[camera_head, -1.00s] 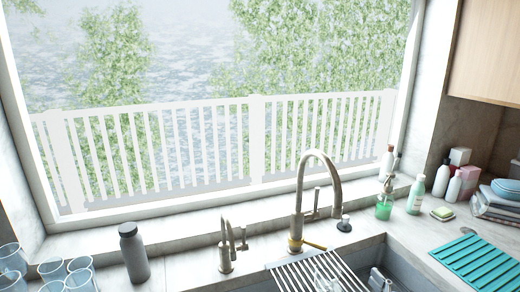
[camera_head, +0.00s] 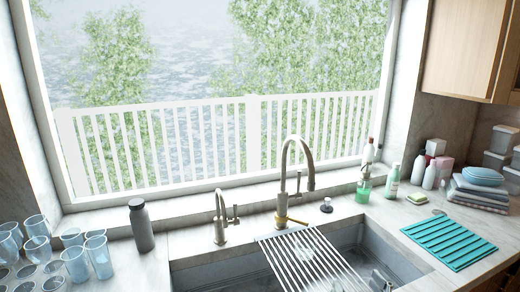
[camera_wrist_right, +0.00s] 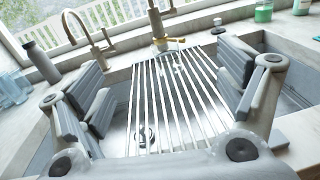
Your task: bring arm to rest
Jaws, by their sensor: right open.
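My right gripper (camera_wrist_right: 165,95) shows in the right wrist view with its two fingers spread wide apart. It is open and nothing is between its fingers. Behind it lies the slatted drying rack (camera_wrist_right: 180,85) across the sink. Neither of my grippers shows in the head view. The sink (camera_head: 215,275) and rack (camera_head: 305,262) are at the bottom middle of the head view.
A tall faucet (camera_head: 285,185) and a smaller tap (camera_head: 220,215) stand behind the sink. A grey bottle (camera_head: 142,226) and several glasses (camera_head: 75,263) are on the left. A teal mat (camera_head: 448,241), soap bottles (camera_head: 392,181) and folded towels (camera_head: 478,194) are on the right.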

